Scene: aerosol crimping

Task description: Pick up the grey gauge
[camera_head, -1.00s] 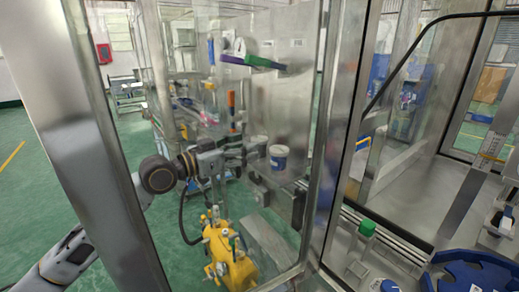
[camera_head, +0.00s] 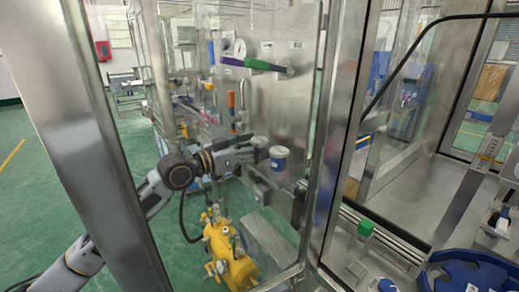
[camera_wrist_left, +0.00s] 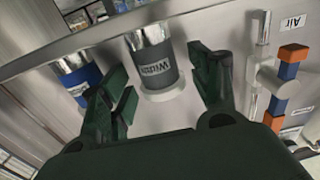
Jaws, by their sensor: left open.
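The grey gauge (camera_wrist_left: 153,58) is a dark grey cylinder with a bright metal band and a printed label, on a pale round base in the left wrist view. In the head view it is probably the piece (camera_head: 260,142) behind the blue gauge, partly hidden. The blue gauge (camera_wrist_left: 78,80) stands to its left in the wrist view and shows blue and white in the head view (camera_head: 279,158). My left gripper (camera_wrist_left: 160,70) is open, its dark fingers on either side of the grey gauge; contact is not clear. It also shows in the head view (camera_head: 248,154). My right gripper is not in view.
An orange and blue valve fitting (camera_wrist_left: 287,72) is on the panel right of my gripper. A yellow tank (camera_head: 229,255) stands below the arm. A metal frame post (camera_head: 335,130) and glass panes stand around the workspace.

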